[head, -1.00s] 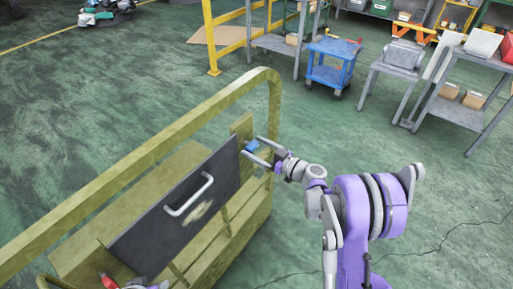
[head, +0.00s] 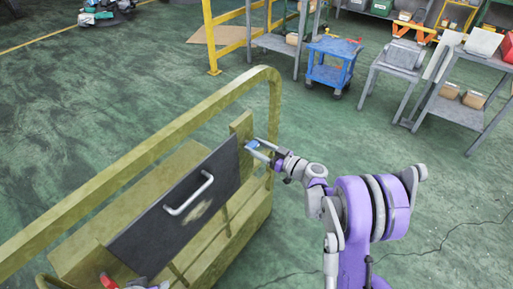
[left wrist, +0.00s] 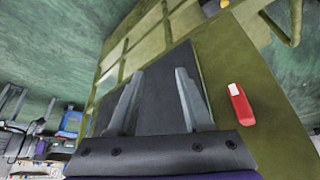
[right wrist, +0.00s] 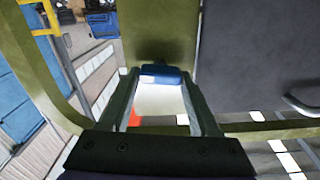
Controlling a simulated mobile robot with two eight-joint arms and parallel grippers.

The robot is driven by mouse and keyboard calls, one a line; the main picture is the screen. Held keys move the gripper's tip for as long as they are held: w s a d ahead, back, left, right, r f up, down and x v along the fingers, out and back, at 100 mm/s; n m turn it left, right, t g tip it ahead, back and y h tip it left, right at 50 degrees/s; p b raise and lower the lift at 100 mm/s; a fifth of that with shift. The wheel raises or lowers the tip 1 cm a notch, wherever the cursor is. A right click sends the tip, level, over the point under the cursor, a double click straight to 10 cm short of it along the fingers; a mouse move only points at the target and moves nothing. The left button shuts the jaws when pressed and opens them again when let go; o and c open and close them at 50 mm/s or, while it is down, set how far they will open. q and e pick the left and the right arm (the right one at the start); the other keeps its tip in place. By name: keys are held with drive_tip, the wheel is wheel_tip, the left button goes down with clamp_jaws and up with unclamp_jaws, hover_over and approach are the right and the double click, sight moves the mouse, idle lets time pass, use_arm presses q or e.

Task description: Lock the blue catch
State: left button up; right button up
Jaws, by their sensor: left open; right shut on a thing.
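The blue catch (head: 252,145) is at the upper right end of the dark panel (head: 180,215), by an olive post of the frame. My right gripper (head: 253,146) is shut on it. In the right wrist view, the blue catch (right wrist: 161,72) sits between the fingertips (right wrist: 160,78), which partly cover it. A pale area and a small red patch show below it between the fingers; I cannot tell what they belong to. My left gripper (left wrist: 158,80) is open and empty in front of the dark panel; in the head view it shows only at the bottom edge.
A red catch (left wrist: 240,104) with a white part is on the olive frame beside my left gripper. A grey handle (head: 188,194) stands out from the panel. The olive rail (head: 150,155) runs behind.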

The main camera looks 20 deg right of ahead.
drive_tip(key=m+b, duration=0.1)
drive_tip(key=m, duration=0.3)
drive_tip(key=shift+d+f+b, duration=0.1)
drive_tip(key=shift+b, duration=0.25)
drive_tip(key=m+b, duration=0.1)
drive_tip(key=m, duration=0.3)
drive_tip(key=m+b, duration=0.1)
drive_tip(key=m, duration=0.3)
drive_tip(key=shift+f+m+b, duration=0.1)
drive_tip(key=shift+m+b, duration=0.2)
drive_tip(key=shift+b, duration=0.05)
drive_tip(key=shift+m+b, duration=0.5)
drive_tip(key=shift+m, duration=1.4)
drive_tip(key=o, duration=1.4)
drive_tip(key=shift+c, duration=0.2)
drive_tip(key=shift+w, duration=0.1)
drive_tip(key=shift+d, duration=0.15)
